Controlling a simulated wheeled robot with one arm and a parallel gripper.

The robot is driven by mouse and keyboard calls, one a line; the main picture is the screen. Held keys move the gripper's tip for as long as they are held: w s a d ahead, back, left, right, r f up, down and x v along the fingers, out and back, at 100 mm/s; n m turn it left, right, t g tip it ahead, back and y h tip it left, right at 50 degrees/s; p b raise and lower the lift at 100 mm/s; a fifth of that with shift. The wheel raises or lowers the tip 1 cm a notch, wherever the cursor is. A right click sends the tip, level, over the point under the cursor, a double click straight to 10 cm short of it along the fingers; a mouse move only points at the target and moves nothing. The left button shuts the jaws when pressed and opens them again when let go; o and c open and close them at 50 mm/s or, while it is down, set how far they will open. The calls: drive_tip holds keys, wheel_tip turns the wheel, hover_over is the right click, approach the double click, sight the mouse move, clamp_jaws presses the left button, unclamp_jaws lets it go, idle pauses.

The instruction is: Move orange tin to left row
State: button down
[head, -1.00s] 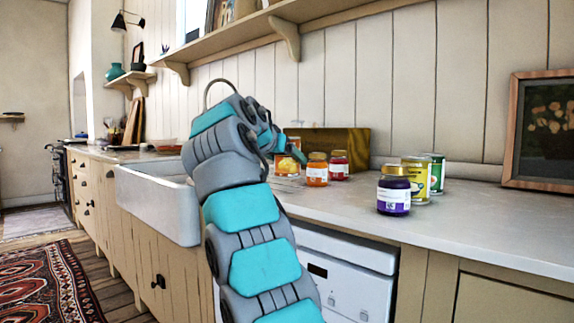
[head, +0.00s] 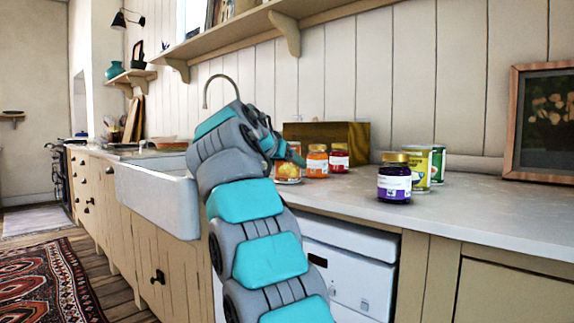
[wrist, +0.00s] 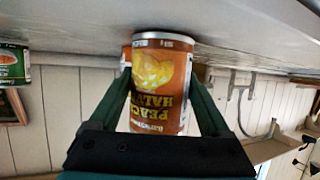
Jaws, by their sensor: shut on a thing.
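The orange tin is a peach-halves can with a silver rim; in the wrist view the orange tin (wrist: 160,85) stands between the two fingers of my gripper (wrist: 160,105). The fingers are shut on its sides. That view is upside down, with the counter at the top; I cannot tell whether the tin touches the counter. In the head view the tin (head: 289,171) shows beside my gripper, partly hidden by it. An orange jar (head: 317,163) and a red jar (head: 339,159) with gold lids stand close to its right, forming the left group.
At the right stand a purple jar (head: 394,182), a yellow tin (head: 419,164) and a green tin (head: 438,165). A wooden box (head: 345,137) is behind the left group. The sink (head: 160,195) lies left. Counter between the groups is clear; a framed picture (head: 540,125) leans at right.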

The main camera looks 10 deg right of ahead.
drive_tip(key=shift+f, duration=0.2)
unclamp_jaws()
drive_tip(key=shift+r, duration=0.1)
drive_tip(key=shift+r, duration=0.2)
drive_tip(key=v, duration=1.2)
